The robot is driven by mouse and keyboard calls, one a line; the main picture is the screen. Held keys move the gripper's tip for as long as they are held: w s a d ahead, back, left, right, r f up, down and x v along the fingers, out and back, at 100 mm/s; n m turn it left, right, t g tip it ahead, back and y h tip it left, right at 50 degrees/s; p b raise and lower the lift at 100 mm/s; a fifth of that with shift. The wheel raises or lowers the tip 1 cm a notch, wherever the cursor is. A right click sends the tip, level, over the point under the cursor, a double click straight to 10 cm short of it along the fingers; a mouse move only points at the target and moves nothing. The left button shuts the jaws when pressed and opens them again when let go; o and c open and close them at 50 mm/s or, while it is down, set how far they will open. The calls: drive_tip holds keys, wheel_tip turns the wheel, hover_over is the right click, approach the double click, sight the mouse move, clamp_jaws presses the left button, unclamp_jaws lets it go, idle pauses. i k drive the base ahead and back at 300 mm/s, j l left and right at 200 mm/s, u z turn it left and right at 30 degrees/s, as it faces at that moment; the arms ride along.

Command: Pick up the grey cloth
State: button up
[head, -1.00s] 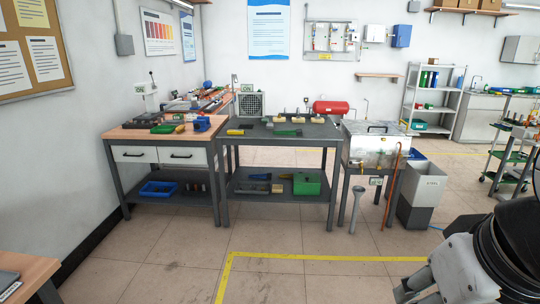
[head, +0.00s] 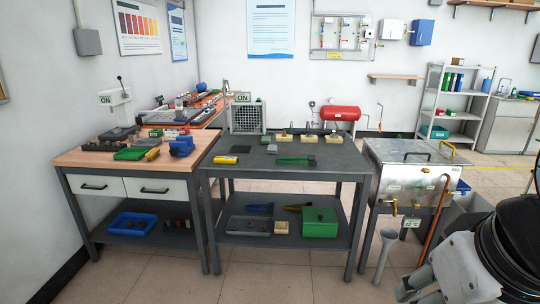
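No item is plainly a grey cloth at this size. A small light-grey piece (head: 271,147) lies on the dark middle workbench (head: 330,175), and I cannot tell whether it is cloth. A flat dark pad (head: 238,139) lies behind a yellow item on the same bench. My gripper (head: 408,290) shows only in part at the bottom right, low in front of the steel tank and apart from the benches. Its fingertips are too cut off to tell their opening.
A wood-topped bench (head: 75,158) with tools stands at left. A steel tank (head: 395,175) with an orange hose (head: 435,220) stands at right. A green box (head: 320,222) sits on the middle bench's lower shelf. The floor in front (head: 290,285) is clear.

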sight(272, 150)
drive_tip(key=i, duration=1.85)
drive_tip(key=i+u, duration=0.15)
drive_tip(key=i, duration=0.35)
drive_tip(key=i+l+u, duration=0.15)
drive_tip(key=i, duration=0.35)
drive_tip(key=i+l+u, duration=0.15)
drive_tip(key=i, duration=0.35)
